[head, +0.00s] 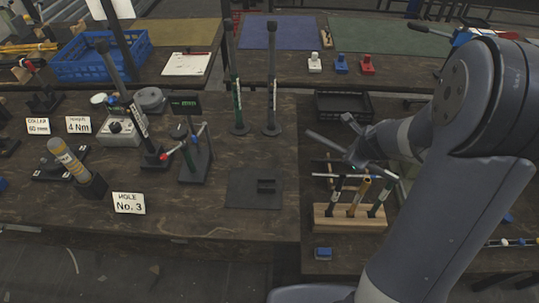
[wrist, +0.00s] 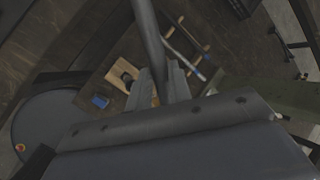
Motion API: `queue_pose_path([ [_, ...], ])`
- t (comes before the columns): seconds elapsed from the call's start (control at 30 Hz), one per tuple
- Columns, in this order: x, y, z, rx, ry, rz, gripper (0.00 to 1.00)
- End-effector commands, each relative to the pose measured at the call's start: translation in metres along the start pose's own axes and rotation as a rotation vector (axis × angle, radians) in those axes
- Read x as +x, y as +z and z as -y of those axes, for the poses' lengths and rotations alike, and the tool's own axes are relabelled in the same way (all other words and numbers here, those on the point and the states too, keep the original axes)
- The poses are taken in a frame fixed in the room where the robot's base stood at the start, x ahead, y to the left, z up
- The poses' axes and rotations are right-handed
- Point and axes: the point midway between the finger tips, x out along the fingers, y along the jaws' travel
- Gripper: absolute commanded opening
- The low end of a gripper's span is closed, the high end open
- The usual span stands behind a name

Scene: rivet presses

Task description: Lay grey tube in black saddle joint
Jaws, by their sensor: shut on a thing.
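My gripper (head: 355,148) is shut on the grey tube (head: 324,141), above the table and behind the wooden tool rack. The tube slants out of the jaws to the left in the head view. In the wrist view the tube (wrist: 150,40) runs from the top edge down between my jaws (wrist: 163,88); its lower end is hidden there. The black saddle joint (head: 266,185) seems to be the small block on a flat dark plate (head: 240,192), left of my gripper. It looks empty and the tube is well apart from it.
The wooden rack (head: 322,221) holds several upright tools just below my gripper. A small blue block (head: 323,254) lies at the front edge. Two tall dark posts (head: 271,90) stand behind the plate. A black tray (head: 343,107) lies behind my gripper. A "HOLE No. 3" sign (head: 129,203) stands left.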

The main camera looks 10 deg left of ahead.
Motion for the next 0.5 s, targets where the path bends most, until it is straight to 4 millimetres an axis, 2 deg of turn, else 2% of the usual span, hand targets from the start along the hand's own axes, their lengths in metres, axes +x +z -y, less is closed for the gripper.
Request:
queue_pose_path([
  [0.03, -0.004, 0.024, -0.004, -0.034, 0.061, 0.022, 0.00],
  [0.17, -0.004, 0.080, -0.031, -0.114, 0.253, 0.067, 0.00],
  [0.3, -0.014, 0.136, -0.074, -0.212, 0.499, 0.089, 0.00],
  [0.4, -0.025, 0.163, -0.105, -0.275, 0.656, 0.084, 0.00],
  [0.5, -0.035, 0.178, -0.128, -0.325, 0.769, 0.071, 0.00],
])
